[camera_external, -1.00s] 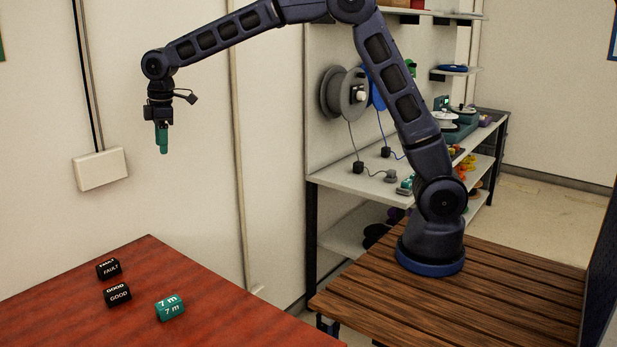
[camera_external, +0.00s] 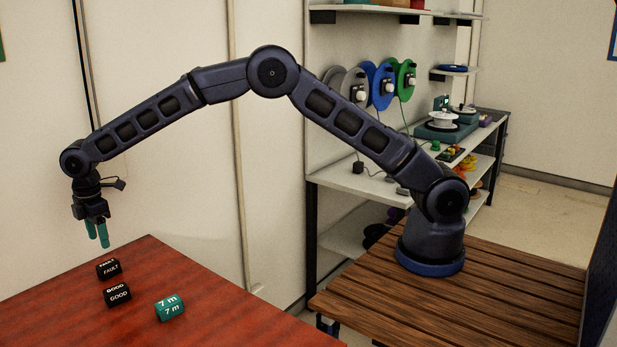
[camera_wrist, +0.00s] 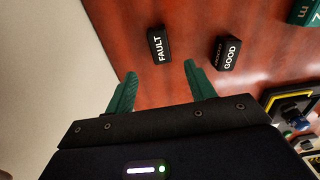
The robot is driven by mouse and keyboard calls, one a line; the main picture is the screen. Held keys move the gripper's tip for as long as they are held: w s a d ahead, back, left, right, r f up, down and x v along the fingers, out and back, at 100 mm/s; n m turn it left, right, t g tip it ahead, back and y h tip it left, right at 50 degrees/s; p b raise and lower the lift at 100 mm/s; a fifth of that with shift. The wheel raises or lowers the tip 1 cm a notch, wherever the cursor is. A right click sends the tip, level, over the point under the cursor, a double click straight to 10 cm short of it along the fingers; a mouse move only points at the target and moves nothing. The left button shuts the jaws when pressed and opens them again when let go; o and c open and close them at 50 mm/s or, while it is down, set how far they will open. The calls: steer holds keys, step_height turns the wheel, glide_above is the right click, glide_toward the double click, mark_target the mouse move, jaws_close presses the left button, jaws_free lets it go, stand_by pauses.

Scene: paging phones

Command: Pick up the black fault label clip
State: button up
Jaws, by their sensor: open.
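The black fault label clip (camera_external: 109,269) lies on the red-brown table, with white FAULT lettering on it. In the wrist view the fault clip (camera_wrist: 158,44) shows ahead of my fingertips, roughly between them across the picture. My gripper (camera_external: 98,246), with green fingers, hangs pointing down above the clip and slightly left of it in the external view. The gripper also shows in the wrist view (camera_wrist: 160,70), its two fingers apart and nothing between them.
A black GOOD clip (camera_external: 117,295) lies close to the fault clip, and it shows right of it in the wrist view (camera_wrist: 227,53). A teal 7 m block (camera_external: 170,307) lies farther right. The table (camera_external: 235,310) is bare to the right. A wall stands behind the table.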

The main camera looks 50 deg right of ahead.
glide_above(108, 263)
steer(key=f, duration=0.4)
steer(key=shift+a+f, duration=0.25)
steer(key=shift+a, duration=0.1)
steer(key=shift+d+f, duration=0.25)
steer(key=shift+f, duration=1.15)
steer(key=shift+d+f, duration=0.2)
steer(key=shift+f, duration=1.2)
steer(key=c, duration=1)
